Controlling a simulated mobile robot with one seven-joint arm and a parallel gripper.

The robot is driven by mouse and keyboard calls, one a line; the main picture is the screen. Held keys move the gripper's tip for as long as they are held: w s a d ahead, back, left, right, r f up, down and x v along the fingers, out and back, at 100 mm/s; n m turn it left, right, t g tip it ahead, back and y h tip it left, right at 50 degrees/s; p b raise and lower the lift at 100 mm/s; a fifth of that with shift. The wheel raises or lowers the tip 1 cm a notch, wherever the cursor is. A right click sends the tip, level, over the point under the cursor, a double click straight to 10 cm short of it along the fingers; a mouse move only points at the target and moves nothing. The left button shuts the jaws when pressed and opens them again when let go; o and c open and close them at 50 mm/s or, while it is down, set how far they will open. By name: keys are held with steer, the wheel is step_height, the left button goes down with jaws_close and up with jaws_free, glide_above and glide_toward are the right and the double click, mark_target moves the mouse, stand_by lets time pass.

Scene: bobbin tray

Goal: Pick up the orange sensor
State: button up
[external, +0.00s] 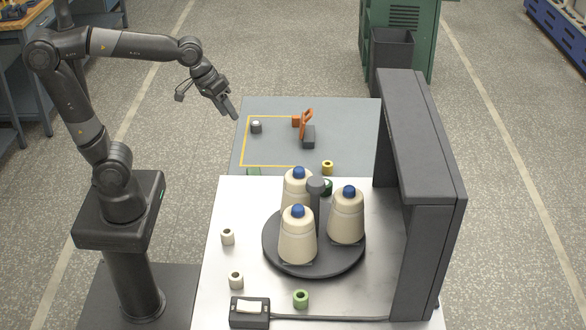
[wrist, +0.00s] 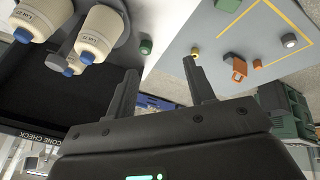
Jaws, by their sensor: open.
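Two orange things are on the grey mat (external: 350,110): an upright, tilted orange bracket-like piece (external: 306,122) at a dark block (external: 308,139), and a small orange block (external: 296,121) just left of it. I cannot tell for sure which is the sensor. In the wrist view the bracket-like piece (wrist: 239,69) and the small orange block (wrist: 257,63) lie right of the fingers. My gripper (external: 234,112) is open and empty, raised near the mat's left edge, left of and apart from both. Its two fingers also show in the wrist view (wrist: 163,84).
A round dark tray (external: 277,258) with cream cones stands on the near white table (external: 213,290). A tall dark frame (external: 425,140) stands at the right. A white-topped knob (external: 256,127) and a yellow bobbin (external: 327,167) are on the mat. The mat's left middle is clear.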

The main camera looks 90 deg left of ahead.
steer(key=w+a+n, duration=0.6)
steer(key=w+a, duration=0.2)
steer(key=n, duration=2.3)
glide_above(295, 123)
steer(key=s, duration=0.4)
step_height(295, 123, down, 28)
steer(key=x, duration=0.5)
steer(key=shift+s+a+f, duration=0.1)
steer(key=shift+s, duration=0.15)
steer(key=shift+x, duration=2.95)
steer(key=shift+w, duration=0.1)
steer(key=shift+c, duration=0.2)
steer(key=c, duration=1)
